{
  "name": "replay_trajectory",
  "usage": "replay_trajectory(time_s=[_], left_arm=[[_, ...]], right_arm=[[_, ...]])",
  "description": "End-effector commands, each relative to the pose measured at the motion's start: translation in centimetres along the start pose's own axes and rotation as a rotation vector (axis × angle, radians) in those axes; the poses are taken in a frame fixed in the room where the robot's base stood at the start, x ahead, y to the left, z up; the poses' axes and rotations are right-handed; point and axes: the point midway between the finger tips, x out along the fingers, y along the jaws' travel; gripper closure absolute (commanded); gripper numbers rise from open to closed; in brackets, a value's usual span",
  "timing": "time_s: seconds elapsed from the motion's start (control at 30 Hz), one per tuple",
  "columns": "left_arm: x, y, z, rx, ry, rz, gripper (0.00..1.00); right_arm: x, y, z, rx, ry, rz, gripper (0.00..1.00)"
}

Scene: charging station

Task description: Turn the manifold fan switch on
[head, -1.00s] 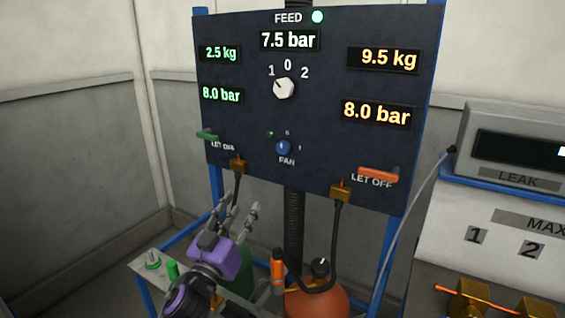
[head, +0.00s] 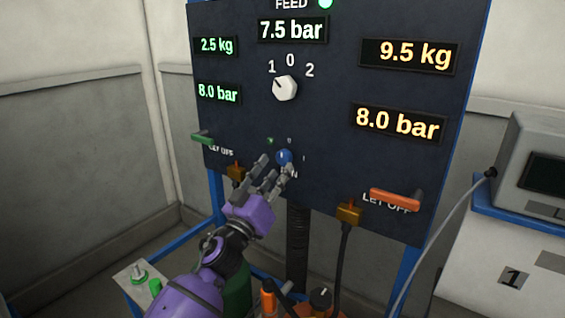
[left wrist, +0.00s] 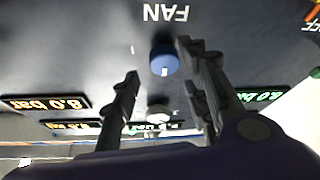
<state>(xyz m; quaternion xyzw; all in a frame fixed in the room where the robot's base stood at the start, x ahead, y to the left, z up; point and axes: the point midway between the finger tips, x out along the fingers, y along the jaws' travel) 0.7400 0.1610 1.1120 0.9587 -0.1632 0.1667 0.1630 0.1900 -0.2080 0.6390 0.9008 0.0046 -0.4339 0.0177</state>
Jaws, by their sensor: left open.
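The fan switch is a small round blue knob (head: 284,157) low in the middle of the dark panel, with a white mark on it and marks 0 and I around it. In the left wrist view the blue knob (left wrist: 164,60) is upside down, beyond the fingertips and toward the right finger. My left gripper (head: 274,172) is open, with its fingers just below and in front of the knob, partly covering the FAN label. My right gripper is not in view.
The dark panel (head: 330,150) also carries a white feed knob (head: 285,88), a green let-off lever (head: 203,138) and an orange let-off lever (head: 396,198). A hose hangs from the brass fitting (head: 349,212). A grey leak device (head: 540,165) stands at the right.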

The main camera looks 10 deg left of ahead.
Motion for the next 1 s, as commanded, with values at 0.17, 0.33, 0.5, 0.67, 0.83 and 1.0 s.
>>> replay_trajectory(time_s=[0.17, 0.33, 0.5, 0.67, 0.83, 1.0], left_arm=[[2.5, 0.1, 0.0, -0.001, 0.0, 0.0, 0.59], [3.3, 0.0, 0.1, 0.0, -0.001, 0.0, 0.59], [3.4, 0.0, 0.1, -0.001, -0.001, 0.0, 0.59], [3.3, 0.0, 0.1, 0.0, -0.001, 0.0, 0.72], [3.3, 0.1, 0.1, -0.001, -0.001, 0.002, 0.94], [3.3, 0.2, 0.1, 0.003, -0.001, 0.005, 0.98]], right_arm=[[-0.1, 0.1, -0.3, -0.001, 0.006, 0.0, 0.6], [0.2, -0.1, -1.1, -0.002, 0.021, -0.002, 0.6], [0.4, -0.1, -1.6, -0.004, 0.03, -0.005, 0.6], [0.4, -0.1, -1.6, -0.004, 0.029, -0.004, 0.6], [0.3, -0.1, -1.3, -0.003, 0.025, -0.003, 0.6], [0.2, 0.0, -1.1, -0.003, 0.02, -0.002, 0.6]])
